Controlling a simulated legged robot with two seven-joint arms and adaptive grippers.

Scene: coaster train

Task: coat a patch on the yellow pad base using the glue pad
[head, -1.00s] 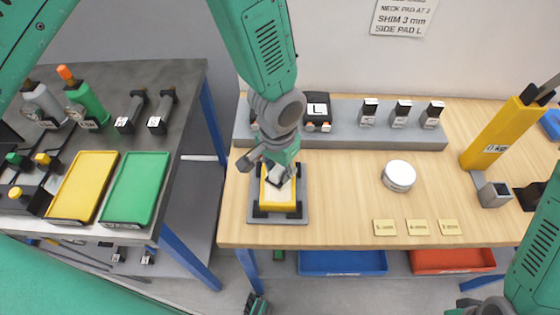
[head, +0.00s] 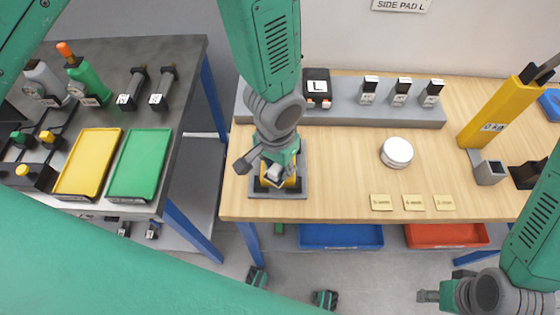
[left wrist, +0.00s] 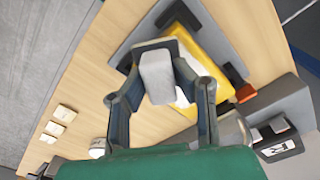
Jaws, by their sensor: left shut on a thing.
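The yellow pad base (head: 292,182) sits in a dark grey fixture (head: 290,195) near the front left of the wooden table. In the left wrist view the yellow base (left wrist: 207,48) shows a pale top face, partly covered. My left gripper (head: 273,172) is over the base, pointing down. In the left wrist view it (left wrist: 160,90) is shut on a light grey block, seemingly the glue pad (left wrist: 157,72). The block is over or against the base; contact cannot be told. My right gripper (head: 430,296) is at the lower right, off the table's front; its finger opening is unclear.
A round white tin (head: 397,152) and several yellow labels (head: 413,202) lie on the table. A grey rack (head: 352,112) with black items runs behind. A yellow upright tool (head: 492,115) stands right. Yellow (head: 88,163) and green (head: 140,164) trays are on the left bench.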

